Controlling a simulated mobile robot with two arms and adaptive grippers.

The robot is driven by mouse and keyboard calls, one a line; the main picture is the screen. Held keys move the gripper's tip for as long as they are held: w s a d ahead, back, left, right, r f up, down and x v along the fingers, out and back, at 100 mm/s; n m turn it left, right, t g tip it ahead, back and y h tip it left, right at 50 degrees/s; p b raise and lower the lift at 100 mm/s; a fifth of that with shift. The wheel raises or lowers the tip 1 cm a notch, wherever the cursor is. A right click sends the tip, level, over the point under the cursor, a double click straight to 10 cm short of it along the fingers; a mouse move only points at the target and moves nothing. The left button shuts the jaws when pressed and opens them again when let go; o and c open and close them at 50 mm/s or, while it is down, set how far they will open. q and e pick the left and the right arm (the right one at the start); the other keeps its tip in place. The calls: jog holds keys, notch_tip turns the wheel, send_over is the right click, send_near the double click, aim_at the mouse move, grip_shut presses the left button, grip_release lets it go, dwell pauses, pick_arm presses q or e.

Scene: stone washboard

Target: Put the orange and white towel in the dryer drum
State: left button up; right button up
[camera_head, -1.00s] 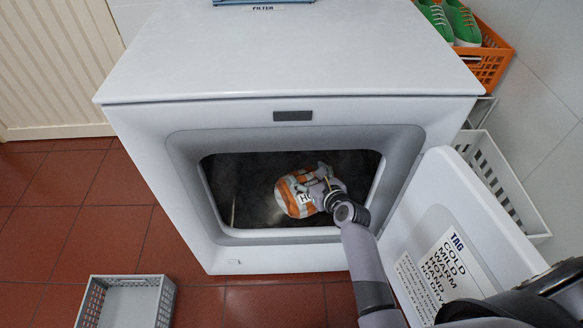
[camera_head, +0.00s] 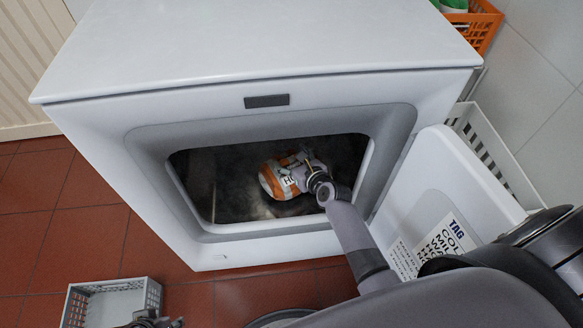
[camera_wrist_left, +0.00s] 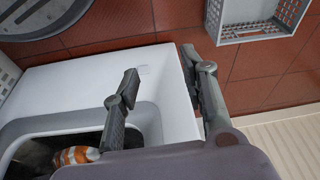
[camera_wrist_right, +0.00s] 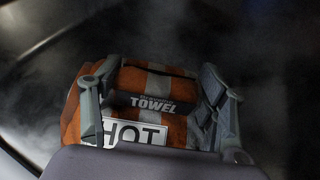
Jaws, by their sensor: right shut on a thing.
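The orange and white towel (camera_head: 272,182) is a rolled bundle with a HOT tag. My right gripper (camera_head: 300,168) reaches through the dryer opening and is shut on it. In the right wrist view the two fingers grip opposite sides of the towel (camera_wrist_right: 180,125), its TOWEL label facing the camera. The dark dryer drum (camera_head: 228,160) surrounds the towel; I cannot tell if the towel touches its bottom. The towel's end also shows in the left wrist view (camera_wrist_left: 76,155). My left gripper (camera_wrist_left: 160,65) is open and empty, outside, near the dryer's front.
The white dryer (camera_head: 250,50) stands with its door (camera_head: 440,185) swung open to the right. A grey basket (camera_head: 110,300) is on the red tiled floor at lower left. An orange basket (camera_head: 480,25) and a white basket (camera_head: 500,150) stand right of the dryer.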

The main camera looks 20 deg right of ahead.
aim_at(292, 166)
jog(key=shift+w+f, duration=0.1)
jog(key=shift+f, duration=0.15)
notch_tip(292, 166, down, 3)
jog(key=shift+d+r+b, duration=0.1)
jog(key=shift+r+b, duration=0.05)
jog(key=shift+b, duration=0.85)
pick_arm(q)
jog(key=v, duration=0.5)
jog(key=shift+a+r, duration=0.1)
jog(key=shift+r, duration=0.1)
pick_arm(e)
jog(key=shift+f, duration=0.2)
jog(key=shift+f, duration=0.15)
pick_arm(q)
jog(key=shift+f, duration=0.1)
pick_arm(e)
jog(key=o, duration=1.9)
jog(key=shift+o, duration=0.2)
